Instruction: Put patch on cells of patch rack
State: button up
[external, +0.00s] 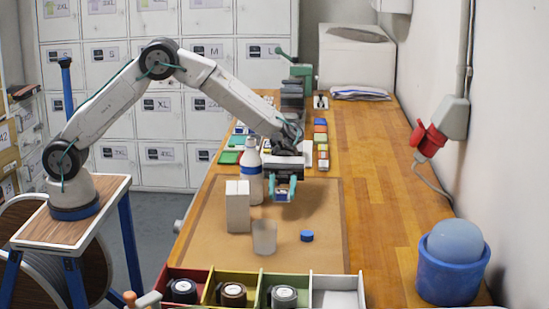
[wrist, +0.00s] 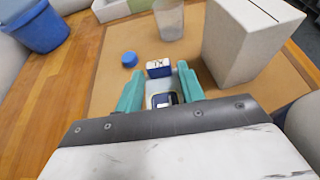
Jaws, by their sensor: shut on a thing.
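My gripper (external: 284,190) points down above the brown mat (external: 316,209), with its teal fingers shut on a small patch. In the wrist view the white and blue patch (wrist: 158,68) shows at the fingertips (wrist: 159,82). A small dark-edged piece (wrist: 164,100) also shows between the fingers, and I cannot tell how it relates to the patch. Rows of small coloured pieces (external: 321,138) lie on the bench behind the gripper. My wrist hides part of that area, so I cannot make out the rack's cells clearly.
A white bottle (external: 251,172), a white carton (external: 238,207), a clear cup (external: 264,238) and a blue cap (external: 306,236) stand on the mat. A divided tray (external: 340,283) with tape rolls lies in front. A blue bucket (external: 448,275) is right.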

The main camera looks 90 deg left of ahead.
aim_at(282, 215)
jog(key=shift+f, duration=2.65)
jog(key=shift+f, duration=0.15)
jog(key=o, duration=0.9)
jog(key=shift+a+r, duration=0.15)
jog(key=shift+r, duration=0.05)
jog(key=v, duration=1)
jog(key=shift+a+r, duration=0.1)
jog(key=shift+a, duration=0.2)
jog(key=shift+a+r, duration=0.2)
jog(key=shift+a, duration=0.3)
jog(key=c, duration=0.5)
